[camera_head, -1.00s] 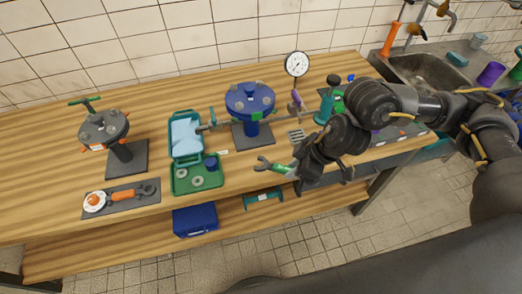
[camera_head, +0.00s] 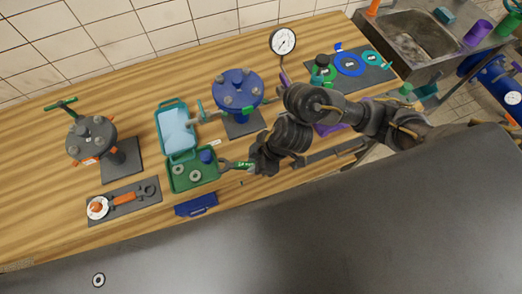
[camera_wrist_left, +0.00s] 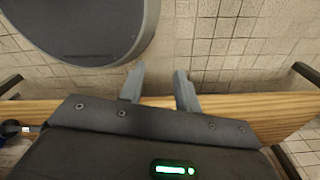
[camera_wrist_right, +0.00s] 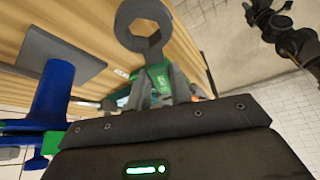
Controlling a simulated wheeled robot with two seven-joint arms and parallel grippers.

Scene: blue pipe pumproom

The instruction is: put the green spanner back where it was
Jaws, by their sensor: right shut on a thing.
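My right gripper (camera_head: 256,164) is shut on the green spanner (camera_head: 240,166). My left gripper (camera_wrist_left: 160,88) shows only in the left wrist view. Its fingers are apart with nothing between them, over the wooden edge and tiled floor.
The green case lies open with rings and a blue piece in it. A blue flanged valve (camera_head: 237,92) stands behind it. An orange spanner (camera_head: 128,197) lies on a grey mat at left, near a dark valve (camera_head: 92,140).

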